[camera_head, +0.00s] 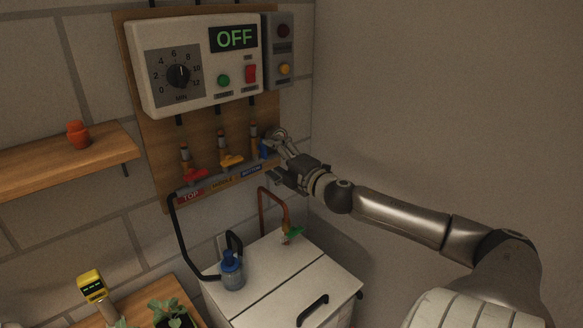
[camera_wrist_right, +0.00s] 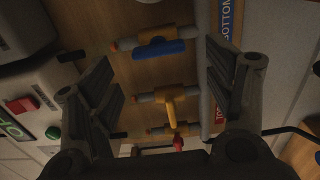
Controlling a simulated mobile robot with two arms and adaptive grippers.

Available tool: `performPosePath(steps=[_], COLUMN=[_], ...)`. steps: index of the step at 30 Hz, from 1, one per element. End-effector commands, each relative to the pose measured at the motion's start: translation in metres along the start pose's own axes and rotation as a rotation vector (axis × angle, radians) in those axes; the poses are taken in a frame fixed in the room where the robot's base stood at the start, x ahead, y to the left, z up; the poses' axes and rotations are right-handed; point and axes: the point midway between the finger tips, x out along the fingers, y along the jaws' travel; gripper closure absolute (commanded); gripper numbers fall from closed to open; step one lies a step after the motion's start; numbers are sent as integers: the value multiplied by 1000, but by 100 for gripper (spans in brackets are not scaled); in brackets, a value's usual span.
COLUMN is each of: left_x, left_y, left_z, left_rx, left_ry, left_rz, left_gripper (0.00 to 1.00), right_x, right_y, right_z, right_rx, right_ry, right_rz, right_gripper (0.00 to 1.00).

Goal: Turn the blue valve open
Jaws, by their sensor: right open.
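The blue valve (camera_head: 264,149) is the rightmost of three valves on the wooden board, above the label BOTTOM. In the right wrist view its blue handle (camera_wrist_right: 158,49) lies roughly along its pipe, while the yellow handle (camera_wrist_right: 171,112) stands across its own pipe. My right gripper (camera_head: 273,157) is open at the blue valve, partly covering it in the head view. In the wrist view the blue handle shows between the two fingers with a gap on each side; contact is not visible. My left gripper is not in view.
The yellow valve (camera_head: 231,161) and red valve (camera_head: 194,175) sit left of the blue one. A control box (camera_head: 200,62) reading OFF hangs above. A white cabinet (camera_head: 270,275) with a blue-capped bottle (camera_head: 232,271) and a green tap (camera_head: 293,233) stands below. The right wall is bare.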

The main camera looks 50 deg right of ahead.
Motion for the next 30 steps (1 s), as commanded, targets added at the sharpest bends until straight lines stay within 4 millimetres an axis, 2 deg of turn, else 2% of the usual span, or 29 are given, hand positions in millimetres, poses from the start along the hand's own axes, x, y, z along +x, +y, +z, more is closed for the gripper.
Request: performPosePath(steps=[16, 22, 30], left_x=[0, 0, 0], left_y=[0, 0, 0], left_z=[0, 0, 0], left_rx=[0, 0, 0], left_ry=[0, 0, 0], left_rz=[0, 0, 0], left_gripper=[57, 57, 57], right_x=[-54, -62, -63], right_y=[-2, 0, 0], right_z=[-1, 0, 0], right_rx=[3, -1, -1], right_ry=[1, 1, 0], right_rz=[-2, -1, 0], right_gripper=[25, 25, 25])
